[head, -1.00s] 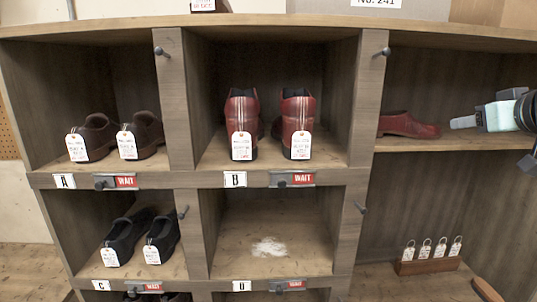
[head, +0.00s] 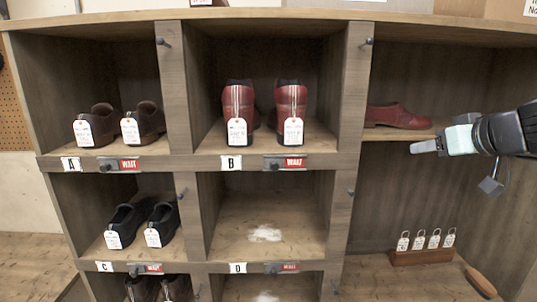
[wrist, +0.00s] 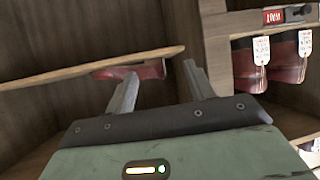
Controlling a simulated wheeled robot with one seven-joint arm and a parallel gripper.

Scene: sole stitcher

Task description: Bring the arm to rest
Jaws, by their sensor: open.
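My gripper (head: 428,146) reaches in from the right in the head view, in front of the right-hand open bay and just below the edge of its upper shelf. In the wrist view its two fingers (wrist: 160,90) are spread apart with nothing between them. A single red shoe (head: 397,116) lies on that upper shelf, behind and above the gripper. The shoe also shows beyond the fingers in the wrist view (wrist: 140,71), apart from them.
A red pair (head: 237,108) stands in cubby B, brown shoes (head: 143,122) in A, black shoes (head: 125,223) in C. Cubby D (head: 290,235) holds only a white patch. A wooden tag rack (head: 421,256) stands low right. Pegs (head: 367,42) stick out from the dividers.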

